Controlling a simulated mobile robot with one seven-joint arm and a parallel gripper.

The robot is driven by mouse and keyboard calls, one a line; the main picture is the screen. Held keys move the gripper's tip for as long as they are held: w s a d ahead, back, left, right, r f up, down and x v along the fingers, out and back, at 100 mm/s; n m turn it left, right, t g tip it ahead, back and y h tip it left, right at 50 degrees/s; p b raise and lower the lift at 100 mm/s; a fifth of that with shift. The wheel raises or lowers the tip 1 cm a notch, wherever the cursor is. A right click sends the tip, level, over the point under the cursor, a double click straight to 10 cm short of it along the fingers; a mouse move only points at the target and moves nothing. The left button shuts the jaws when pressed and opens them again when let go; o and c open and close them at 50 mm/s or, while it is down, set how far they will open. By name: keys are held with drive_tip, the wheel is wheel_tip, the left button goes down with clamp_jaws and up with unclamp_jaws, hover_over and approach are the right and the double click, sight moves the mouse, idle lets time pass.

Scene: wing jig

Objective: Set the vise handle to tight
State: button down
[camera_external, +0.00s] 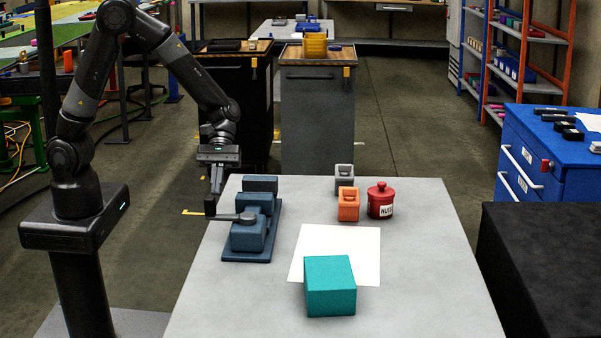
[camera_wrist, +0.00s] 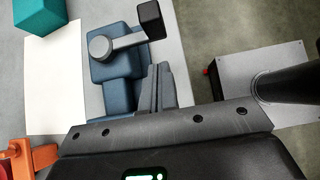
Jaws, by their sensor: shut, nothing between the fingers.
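The blue vise (camera_external: 251,236) stands at the left side of the grey table. Its grey handle (camera_external: 232,217) lies across the top, from a round hub on the vise to a black block-shaped knob (camera_external: 210,207) on the left, out past the table edge. In the wrist view the handle (camera_wrist: 126,41) points from the hub to the knob (camera_wrist: 150,20) at the upper right. My gripper (camera_external: 216,189) points down just behind the knob, shut and empty. In the wrist view its fingers (camera_wrist: 158,88) are together below the knob, overlapping the vise. I cannot tell whether they touch the handle.
A teal box (camera_external: 330,286) rests partly on a white sheet (camera_external: 310,248) right of the vise. A red lidded jar (camera_external: 380,200), an orange mug (camera_external: 348,205) and a grey mug (camera_external: 344,179) stand at the back.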

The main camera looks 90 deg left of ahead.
drive_tip(key=shift+d, duration=1.95)
drive_tip(key=shift+d+r, duration=0.1)
